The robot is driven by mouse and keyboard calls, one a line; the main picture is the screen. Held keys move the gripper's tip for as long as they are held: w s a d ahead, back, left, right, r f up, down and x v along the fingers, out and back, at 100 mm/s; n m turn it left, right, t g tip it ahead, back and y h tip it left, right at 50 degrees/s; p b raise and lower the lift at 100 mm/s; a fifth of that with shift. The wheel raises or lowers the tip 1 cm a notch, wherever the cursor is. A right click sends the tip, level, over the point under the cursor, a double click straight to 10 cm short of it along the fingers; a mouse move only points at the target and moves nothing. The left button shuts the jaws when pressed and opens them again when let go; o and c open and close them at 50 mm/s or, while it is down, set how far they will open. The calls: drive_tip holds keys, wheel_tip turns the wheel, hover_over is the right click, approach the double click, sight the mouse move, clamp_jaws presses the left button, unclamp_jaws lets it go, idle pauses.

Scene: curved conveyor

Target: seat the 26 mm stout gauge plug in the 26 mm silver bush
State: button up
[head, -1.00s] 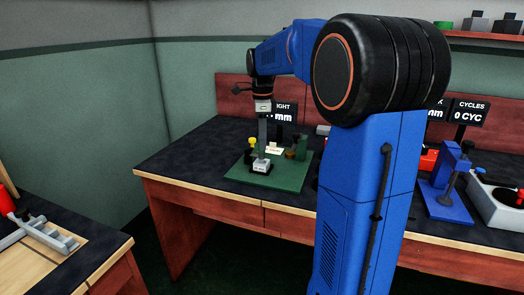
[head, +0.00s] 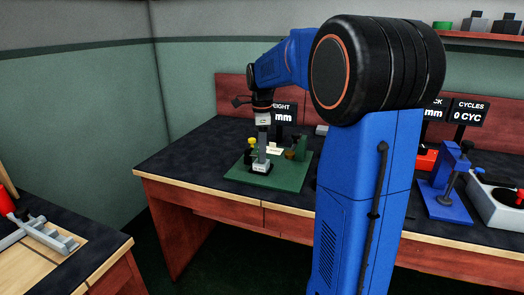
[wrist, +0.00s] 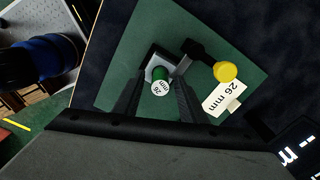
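How deep the plug sits is not clear. My gripper (wrist: 159,83) points down over the plug, with one dark finger on each side and a visible gap between them and the plug. In the head view my gripper (head: 262,156) is just above the block.
A green base plate (head: 289,183) carries the block, a yellow knob (wrist: 225,71) on a dark arm and a white 26 mm label (wrist: 222,97) close to my right finger. A blue stand (head: 447,204) is farther right on the bench.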

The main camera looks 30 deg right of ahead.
drive_tip(key=shift+r, duration=0.1)
wheel_tip(320, 180, up, 12)
drive_tip(key=s+a+f+n+t, duration=0.1)
drive_tip(key=s+a+f+n, duration=0.2)
drive_tip(key=s+a+n, duration=0.4)
drive_tip(key=s+a+f+n+t, duration=0.1)
drive_tip(key=s+a+f+n, duration=0.2)
drive_tip(key=s+n, duration=0.35)
drive_tip(key=s+a+f+n+t, duration=0.1)
drive_tip(key=s+a+f+n, duration=0.2)
drive_tip(key=s+f+n, duration=0.2)
drive_tip(key=s+a+f+n+t, duration=0.1)
drive_tip(key=s+a+f+n, duration=0.2)
drive_tip(key=s+f+n, duration=0.2)
drive_tip(key=s+f, duration=0.3)
drive_tip(key=s, duration=0.3)
drive_tip(key=shift+s+f+t, duration=0.15)
drive_tip(key=shift+s+t, duration=0.15)
drive_tip(key=shift+t, duration=0.1)
drive_tip(key=shift+o, duration=0.5)
drive_tip(key=shift+n, duration=0.25)
